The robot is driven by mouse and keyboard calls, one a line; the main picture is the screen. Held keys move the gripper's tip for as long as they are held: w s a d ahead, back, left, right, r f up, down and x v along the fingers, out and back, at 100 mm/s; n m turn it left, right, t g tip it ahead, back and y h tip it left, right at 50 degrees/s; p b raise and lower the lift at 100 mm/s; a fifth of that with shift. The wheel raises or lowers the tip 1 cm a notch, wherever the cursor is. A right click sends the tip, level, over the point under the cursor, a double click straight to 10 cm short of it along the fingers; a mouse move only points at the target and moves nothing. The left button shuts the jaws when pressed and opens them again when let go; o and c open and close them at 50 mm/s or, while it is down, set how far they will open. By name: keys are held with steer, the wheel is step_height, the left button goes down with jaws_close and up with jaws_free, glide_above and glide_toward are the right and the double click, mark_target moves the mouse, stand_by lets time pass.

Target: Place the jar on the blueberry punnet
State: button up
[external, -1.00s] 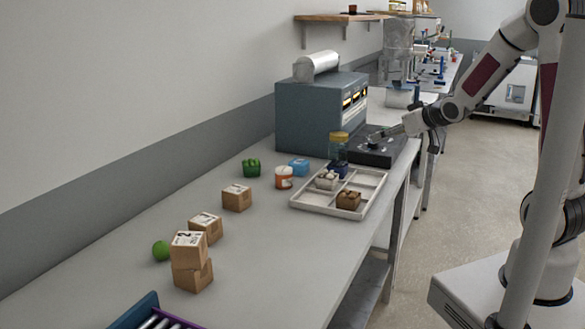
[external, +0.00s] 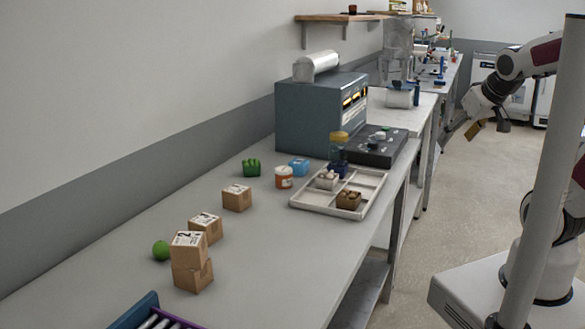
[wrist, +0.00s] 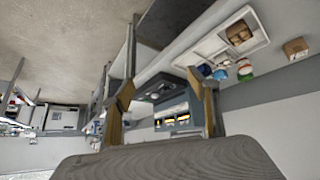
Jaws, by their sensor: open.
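The jar (external: 339,145), clear with a yellow lid, stands upright at the far corner of the white tray. The dark blue blueberry punnet (external: 339,169) is directly below it in a tray compartment, and the jar appears to rest on it. My gripper (external: 488,129) is open and empty, off the right side of the bench over the floor, well away from the jar. Its two fingers (wrist: 160,88) show spread apart in the wrist view, with nothing between them. In the wrist view the jar and punnet are too small to tell apart.
The white tray (external: 313,205) also holds a pale punnet (external: 327,180) and a brown punnet (external: 348,200). A blue-grey machine (external: 305,115) and a dark platform (external: 395,151) stand behind. Cardboard boxes (external: 237,198), an orange-and-white tub (external: 284,177) and a green punnet (external: 251,168) stand left.

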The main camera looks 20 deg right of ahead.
steer(key=s+g, duration=0.2)
steer(key=s, duration=0.8)
steer(key=shift+s+a+f+y, duration=0.2)
steer(key=shift+s+a+y, duration=0.1)
steer(key=shift+s+a, duration=0.15)
